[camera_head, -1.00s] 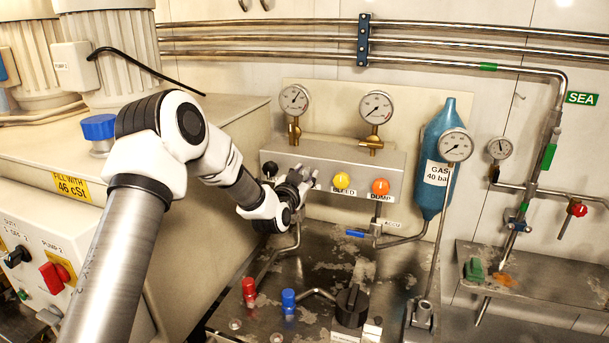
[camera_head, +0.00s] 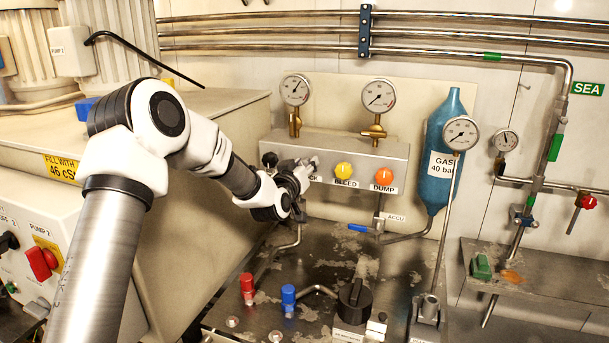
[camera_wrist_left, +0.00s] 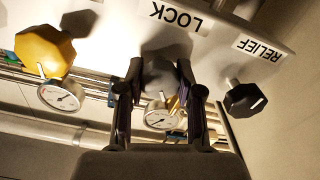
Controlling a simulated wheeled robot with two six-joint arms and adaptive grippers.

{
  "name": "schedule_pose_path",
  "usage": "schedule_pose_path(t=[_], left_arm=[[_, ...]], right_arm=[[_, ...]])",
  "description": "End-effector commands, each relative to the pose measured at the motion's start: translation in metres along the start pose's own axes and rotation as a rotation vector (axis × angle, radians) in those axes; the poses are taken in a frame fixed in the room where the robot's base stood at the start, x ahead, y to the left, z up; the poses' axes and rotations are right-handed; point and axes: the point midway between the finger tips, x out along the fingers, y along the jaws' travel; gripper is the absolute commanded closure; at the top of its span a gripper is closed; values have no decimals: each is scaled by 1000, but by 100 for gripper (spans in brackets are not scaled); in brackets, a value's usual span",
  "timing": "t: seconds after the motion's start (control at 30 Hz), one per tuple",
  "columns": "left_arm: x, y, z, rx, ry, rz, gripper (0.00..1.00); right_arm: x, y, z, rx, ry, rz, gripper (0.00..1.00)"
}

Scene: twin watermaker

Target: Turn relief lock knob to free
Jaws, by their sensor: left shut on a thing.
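The steel valve panel (camera_head: 360,150) carries a row of knobs. In the left wrist view, which is upside down, a grey knob (camera_wrist_left: 163,72) sits by the LOCK label (camera_wrist_left: 178,17). My left gripper (camera_wrist_left: 160,82) has one finger on each side of this grey knob and is shut on it. In the head view my left gripper (camera_head: 308,170) is at the panel's left part and hides most of that knob. The black relief knob (camera_head: 270,159) is just left of it; it also shows by the RELIEF label in the wrist view (camera_wrist_left: 246,98).
The yellow bleed knob (camera_head: 343,171) is close on the gripper's right, then the orange dump knob (camera_head: 384,175). Gauges (camera_head: 295,90) stand above the panel. Below are a red cap (camera_head: 248,289), a blue cap (camera_head: 288,297) and a black knob (camera_head: 354,300). A blue gas bottle (camera_head: 437,185) hangs to the right.

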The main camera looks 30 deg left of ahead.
Motion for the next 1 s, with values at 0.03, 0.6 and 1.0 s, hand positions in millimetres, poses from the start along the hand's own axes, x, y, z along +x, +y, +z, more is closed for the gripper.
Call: schedule_pose_path(t=[0.03, 0.6, 1.0], left_arm=[[0, -1, 6, -43, 1, 0, 99], [0, 0, 6, -583, -1, 1, 99], [0, 1, 3, -906, -1, 2, 99]], right_arm=[[11, 0, 0, 0, 0, 0, 60], [67, 0, 0, 0, 0, 0, 60], [98, 1, 0, 0, 0, 0, 60]])
